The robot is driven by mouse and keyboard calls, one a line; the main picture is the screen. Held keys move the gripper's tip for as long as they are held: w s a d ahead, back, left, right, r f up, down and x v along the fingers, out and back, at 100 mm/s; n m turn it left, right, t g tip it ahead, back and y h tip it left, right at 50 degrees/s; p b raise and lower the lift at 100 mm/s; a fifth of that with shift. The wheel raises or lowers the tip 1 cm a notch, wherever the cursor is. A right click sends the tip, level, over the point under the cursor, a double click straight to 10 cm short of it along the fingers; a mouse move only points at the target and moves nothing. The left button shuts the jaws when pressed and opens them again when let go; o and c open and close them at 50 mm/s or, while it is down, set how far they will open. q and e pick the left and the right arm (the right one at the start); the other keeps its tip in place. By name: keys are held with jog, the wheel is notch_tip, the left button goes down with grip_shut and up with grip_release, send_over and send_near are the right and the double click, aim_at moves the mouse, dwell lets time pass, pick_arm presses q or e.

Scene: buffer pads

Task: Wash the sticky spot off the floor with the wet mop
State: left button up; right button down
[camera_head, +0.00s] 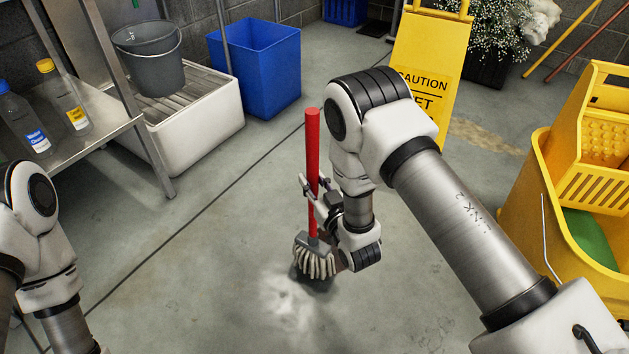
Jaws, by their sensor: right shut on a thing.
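The mop has a red handle (313,150) and a grey-white string head (315,262). My right gripper (311,190) is shut on the red handle, a little above the mop head. The mop stands nearly upright, its head low at the floor; whether it touches is hard to tell. A pale whitish patch (284,298) lies on the grey floor just below and left of the mop head. A tan stain (488,134) lies farther back, right of the yellow caution sign (434,52). My left arm shows at the left edge, but its gripper is out of view.
A yellow mop bucket with wringer (530,205) stands at the right. A white floor sink (190,135) with a grey bucket (150,62), a blue bin (258,75) and a metal shelf with bottles (75,105) fill the left. The floor between is clear.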

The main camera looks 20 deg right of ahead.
notch_tip(320, 180, down, 3)
jog(key=shift+r+b, duration=0.15)
jog(key=shift+b, duration=1)
jog(key=shift+r, duration=0.1)
jog(key=shift+f, duration=0.3)
jog(key=shift+f+b, duration=0.4)
jog(key=shift+f, duration=0.2)
jog(key=w+d, duration=0.3)
jog(key=d, duration=0.1)
jog(key=shift+w+r, duration=0.1)
jog(key=shift+r, duration=0.15)
